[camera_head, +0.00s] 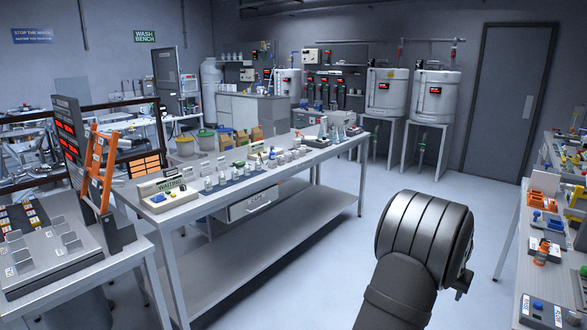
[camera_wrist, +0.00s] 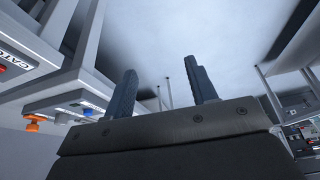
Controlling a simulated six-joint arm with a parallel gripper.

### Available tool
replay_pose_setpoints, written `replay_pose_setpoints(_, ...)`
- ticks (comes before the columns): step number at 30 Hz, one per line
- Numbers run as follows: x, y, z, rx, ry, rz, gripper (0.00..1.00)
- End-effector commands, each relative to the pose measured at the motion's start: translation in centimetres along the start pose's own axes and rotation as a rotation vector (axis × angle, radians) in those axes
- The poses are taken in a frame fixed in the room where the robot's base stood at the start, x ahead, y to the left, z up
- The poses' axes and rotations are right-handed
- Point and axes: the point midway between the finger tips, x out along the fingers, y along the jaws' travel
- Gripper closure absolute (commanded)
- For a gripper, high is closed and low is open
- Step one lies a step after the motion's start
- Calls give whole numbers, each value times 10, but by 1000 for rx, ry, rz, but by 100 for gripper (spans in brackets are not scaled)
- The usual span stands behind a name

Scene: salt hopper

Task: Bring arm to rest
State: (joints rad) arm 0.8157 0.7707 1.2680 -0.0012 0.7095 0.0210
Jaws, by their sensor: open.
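My gripper (camera_wrist: 162,92) shows in the wrist view as two dark fingers standing well apart, with nothing between them. Beyond the fingers is the pale grey floor or wall; I cannot tell which. In the head view my arm rises from the bottom edge, right of centre, and its dark rounded link is in front of open floor. The gripper's fingers are hidden in the head view.
A long bench (camera_head: 243,255) with small bottles and a WAITING tray (camera_head: 168,193) stands left of my arm. Another bench (camera_head: 510,268) with orange and blue items stands at right. Two white tanks (camera_head: 436,97) stand at the back. Floor (camera_head: 340,265) between the benches is clear.

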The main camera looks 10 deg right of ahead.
Motion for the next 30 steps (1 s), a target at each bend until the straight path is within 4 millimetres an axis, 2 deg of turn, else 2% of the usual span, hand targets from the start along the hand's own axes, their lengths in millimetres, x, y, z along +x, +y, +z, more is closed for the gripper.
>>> replay_pose_setpoints(3, 1, -24, 8, -33, -2, -14, 48)
replay_pose_setpoints(18, 3, -116, 46, -167, -2, -70, 48)
replay_pose_setpoints(24, 3, -141, 60, -206, -3, -86, 48)
replay_pose_setpoints(30, 2, -152, 66, -224, -2, -93, 48)
